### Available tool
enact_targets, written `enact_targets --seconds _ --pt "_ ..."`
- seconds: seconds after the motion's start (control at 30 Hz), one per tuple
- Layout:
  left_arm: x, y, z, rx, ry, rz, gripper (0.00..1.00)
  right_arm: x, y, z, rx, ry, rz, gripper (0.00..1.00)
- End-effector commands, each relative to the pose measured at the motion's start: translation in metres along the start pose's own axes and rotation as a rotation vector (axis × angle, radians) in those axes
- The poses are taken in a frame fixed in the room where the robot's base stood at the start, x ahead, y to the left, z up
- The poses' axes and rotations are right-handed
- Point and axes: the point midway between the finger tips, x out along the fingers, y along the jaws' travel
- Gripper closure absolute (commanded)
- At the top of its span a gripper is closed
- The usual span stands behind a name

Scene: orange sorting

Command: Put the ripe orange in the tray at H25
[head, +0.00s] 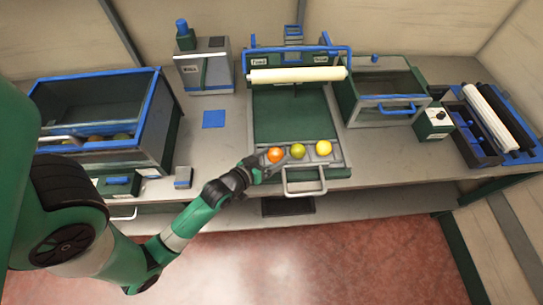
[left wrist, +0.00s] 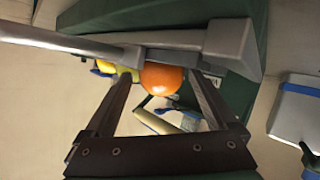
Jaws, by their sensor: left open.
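The ripe orange (head: 276,155) sits at the left end of a row of fruit at the front of the green-bedded station, with a green fruit (head: 298,151) and a yellow fruit (head: 323,148) to its right. My left gripper (head: 264,167) is at the orange's left side. In the left wrist view the orange (left wrist: 162,79) shows between the tips of the open left gripper (left wrist: 163,88); I cannot tell whether they touch it. A yellow fruit (left wrist: 108,68) is partly hidden behind. No label reading H25 is legible. My right gripper is not in view.
A grey front handle (head: 305,187) stands just below the fruit. A cream roller (head: 297,75) spans the station's back. A blue square (head: 213,119) lies on clear bench.

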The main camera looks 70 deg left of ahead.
Motion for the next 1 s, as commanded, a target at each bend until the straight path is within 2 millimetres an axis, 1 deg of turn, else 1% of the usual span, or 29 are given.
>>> enact_targets --seconds 0.1,0.13,0.27,0.4,0.5,0.6,0.73,1.0 --pt "0.002 -0.002 0.006 0.000 -0.003 -0.002 0.05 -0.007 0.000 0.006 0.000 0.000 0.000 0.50" --pt "-0.001 -0.002 0.004 0.000 -0.004 -0.002 0.05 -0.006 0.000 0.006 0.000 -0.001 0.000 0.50" --pt "-0.030 -0.001 0.001 0.000 -0.010 -0.004 0.05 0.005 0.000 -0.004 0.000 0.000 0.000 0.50" --pt "-0.066 -0.002 0.003 0.000 -0.009 -0.004 0.05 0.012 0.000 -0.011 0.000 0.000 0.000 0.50" --pt "-0.088 -0.002 0.003 0.001 -0.008 -0.003 0.05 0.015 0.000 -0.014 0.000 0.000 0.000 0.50" --pt "-0.104 -0.002 0.004 0.000 -0.006 -0.002 0.05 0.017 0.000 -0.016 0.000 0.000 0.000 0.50" --pt "-0.115 -0.002 0.004 0.000 -0.003 -0.001 0.05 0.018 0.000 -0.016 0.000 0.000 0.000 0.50" --pt "-0.116 -0.002 0.004 0.000 -0.001 -0.001 0.05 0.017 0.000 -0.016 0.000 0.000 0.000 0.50"
